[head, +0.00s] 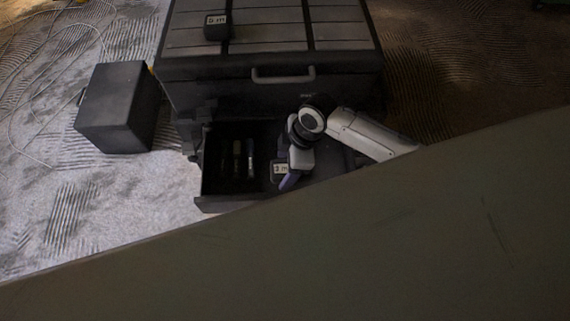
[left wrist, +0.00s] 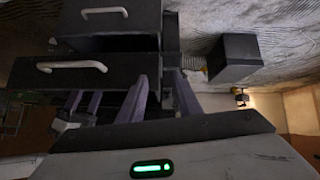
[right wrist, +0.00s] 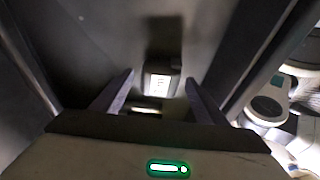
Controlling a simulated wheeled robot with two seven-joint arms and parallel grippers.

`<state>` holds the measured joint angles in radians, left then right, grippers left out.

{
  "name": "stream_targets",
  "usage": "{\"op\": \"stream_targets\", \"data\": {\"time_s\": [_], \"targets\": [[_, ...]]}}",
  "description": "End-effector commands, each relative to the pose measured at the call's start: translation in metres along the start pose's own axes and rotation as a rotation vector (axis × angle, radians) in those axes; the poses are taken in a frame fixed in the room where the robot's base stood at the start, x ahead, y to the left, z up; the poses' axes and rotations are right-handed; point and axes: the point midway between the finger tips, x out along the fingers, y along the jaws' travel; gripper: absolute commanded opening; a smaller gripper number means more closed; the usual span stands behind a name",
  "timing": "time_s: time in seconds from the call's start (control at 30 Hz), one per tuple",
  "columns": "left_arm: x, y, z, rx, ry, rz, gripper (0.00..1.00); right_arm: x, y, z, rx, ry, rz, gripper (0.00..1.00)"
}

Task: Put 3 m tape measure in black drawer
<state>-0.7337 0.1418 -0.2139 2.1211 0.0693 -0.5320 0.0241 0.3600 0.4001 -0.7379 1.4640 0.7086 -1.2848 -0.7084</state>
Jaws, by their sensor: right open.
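The black drawer (head: 205,186) of the dark tool chest (head: 200,88) is pulled open. The 3 m tape measure (head: 281,170), a small dark block with a white label, is inside it, toward the right; the right wrist view also shows it (right wrist: 160,84). My right gripper (head: 287,184) reaches down into the drawer beside it. In the right wrist view its fingers stand apart, with the tape measure beyond and between the tips. My left gripper (left wrist: 158,75) shows only in the left wrist view, fingers apart with nothing seen between them, facing the chest's drawer fronts.
A 5 m tape measure (head: 216,27) sits on the chest's slatted top. Several slim items (head: 237,160) lie in the drawer's left part. A black box (head: 117,107) stands on the floor left of the chest. A large plain dark surface (head: 400,245) covers the lower right foreground.

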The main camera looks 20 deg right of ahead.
Motion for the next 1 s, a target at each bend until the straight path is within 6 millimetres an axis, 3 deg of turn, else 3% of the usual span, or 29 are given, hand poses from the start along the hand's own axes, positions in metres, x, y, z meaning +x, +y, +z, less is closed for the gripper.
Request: {"op": "stream_targets", "data": {"time_s": [0.17, 0.6, 0.8, 1.0], "targets": [[-0.003, 0.000, -0.003, 0.003, -0.003, -0.001, 0.31, -0.014, 0.001, -0.001, 0.000, 0.000, 0.002, 0.67], [-0.011, -0.002, -0.011, 0.034, -0.032, -0.011, 0.31, -0.102, 0.001, -0.001, -0.002, 0.000, 0.002, 0.67], [-0.012, -0.003, -0.010, 0.038, -0.040, -0.013, 0.31, -0.120, 0.000, -0.001, 0.000, 0.000, 0.000, 0.67], [-0.011, -0.004, -0.007, 0.039, -0.044, -0.014, 0.31, -0.123, 0.000, -0.001, 0.000, 0.001, 0.000, 0.67]]}}
